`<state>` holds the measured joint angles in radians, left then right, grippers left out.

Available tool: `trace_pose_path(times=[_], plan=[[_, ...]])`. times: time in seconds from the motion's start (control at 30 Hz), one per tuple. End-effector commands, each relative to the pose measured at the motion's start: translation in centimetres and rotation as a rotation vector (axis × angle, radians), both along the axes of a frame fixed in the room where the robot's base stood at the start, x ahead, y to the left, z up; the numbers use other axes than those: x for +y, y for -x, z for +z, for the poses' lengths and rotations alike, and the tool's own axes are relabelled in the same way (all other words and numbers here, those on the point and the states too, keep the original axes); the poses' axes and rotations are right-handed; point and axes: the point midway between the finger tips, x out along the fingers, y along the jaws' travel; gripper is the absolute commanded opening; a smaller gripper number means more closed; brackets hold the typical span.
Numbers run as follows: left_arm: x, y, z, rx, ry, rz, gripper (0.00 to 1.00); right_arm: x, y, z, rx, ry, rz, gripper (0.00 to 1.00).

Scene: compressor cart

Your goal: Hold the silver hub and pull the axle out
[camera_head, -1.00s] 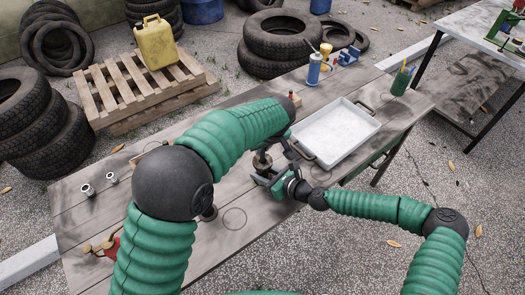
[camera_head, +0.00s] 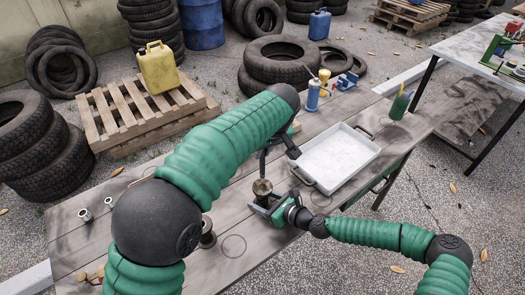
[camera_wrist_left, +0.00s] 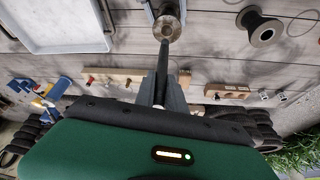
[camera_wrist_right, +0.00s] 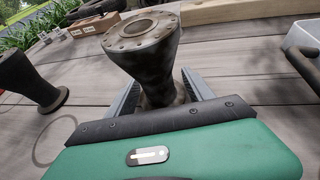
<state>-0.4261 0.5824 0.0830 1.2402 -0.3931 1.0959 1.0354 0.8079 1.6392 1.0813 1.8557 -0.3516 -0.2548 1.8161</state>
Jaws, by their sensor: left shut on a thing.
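The silver hub (camera_head: 262,189) stands upright on the wooden bench, worn and brownish, with a flanged top. In the right wrist view the hub (camera_wrist_right: 145,40) shows an open hole in its top. My left gripper (camera_wrist_left: 163,75) is above the hub, shut on a thin dark piece that looks like the axle. The hub (camera_wrist_left: 168,28) also shows beyond those fingertips.
A darker hub (camera_wrist_left: 262,32) stands nearby on the bench. A white tray (camera_head: 340,157) lies to the right of the silver hub. A blue bottle (camera_head: 313,95) and a green cup (camera_head: 398,107) are farther back. Small metal nuts (camera_head: 85,214) lie at the left.

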Motion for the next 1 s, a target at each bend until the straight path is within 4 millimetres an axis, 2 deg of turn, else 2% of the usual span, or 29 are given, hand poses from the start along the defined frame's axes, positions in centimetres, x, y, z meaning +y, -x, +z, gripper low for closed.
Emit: trace_pose_path(times=[0.37, 0.47, 0.8, 1.0], plan=[[0.0, 0.1, 0.1, -0.002, 0.000, 0.001, 0.00, 0.1, 0.0, 0.3, -0.004, -0.002, -0.001, 0.61], [0.0, 0.1, 0.2, -0.002, 0.000, 0.001, 0.00, -0.5, 0.4, 0.6, -0.005, -0.003, -0.001, 0.61], [0.0, 0.1, 0.2, -0.002, 0.000, 0.000, 0.00, -6.3, 5.3, 3.6, -0.003, -0.003, -0.005, 0.61], [0.1, 0.0, 0.1, -0.003, 0.001, 0.000, 0.00, -8.1, 7.1, 4.6, -0.001, -0.003, -0.002, 0.61]])
